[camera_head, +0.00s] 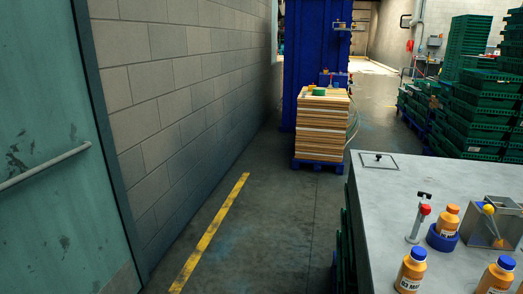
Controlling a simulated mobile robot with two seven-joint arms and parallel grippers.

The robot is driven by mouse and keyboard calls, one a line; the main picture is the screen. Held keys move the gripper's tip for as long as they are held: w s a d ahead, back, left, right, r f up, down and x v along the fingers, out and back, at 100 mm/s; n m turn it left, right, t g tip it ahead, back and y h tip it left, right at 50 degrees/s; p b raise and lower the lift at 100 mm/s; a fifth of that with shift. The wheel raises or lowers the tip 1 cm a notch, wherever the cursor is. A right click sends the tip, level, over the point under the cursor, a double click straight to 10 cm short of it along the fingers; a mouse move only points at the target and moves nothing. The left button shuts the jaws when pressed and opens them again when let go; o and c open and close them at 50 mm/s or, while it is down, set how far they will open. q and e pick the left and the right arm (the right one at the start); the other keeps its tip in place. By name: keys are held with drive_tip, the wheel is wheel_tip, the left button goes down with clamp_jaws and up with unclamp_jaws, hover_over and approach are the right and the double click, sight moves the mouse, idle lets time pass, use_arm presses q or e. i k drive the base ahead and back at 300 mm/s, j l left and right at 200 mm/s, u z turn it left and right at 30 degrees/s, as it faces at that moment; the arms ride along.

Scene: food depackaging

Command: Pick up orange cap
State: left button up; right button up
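An orange cap (453,209) sits on top of an orange bottle (448,223) at the right of the view. That bottle stands upright in a round blue holder (441,240) on the grey table (385,215). Two more orange bottles stand nearer, at the bottom of the view, and both have blue caps; one is left of the holder (410,272) and one is right of it (496,276). Neither of my grippers shows in the head view.
A small red-and-black clamp device (421,216) stands just left of the holder. A metal box with a yellow ball (489,209) stands to its right. A stack of boards (321,125) and green crates (485,110) are farther back. The floor left of the table is clear.

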sight(452, 208)
drive_tip(key=z, duration=1.45)
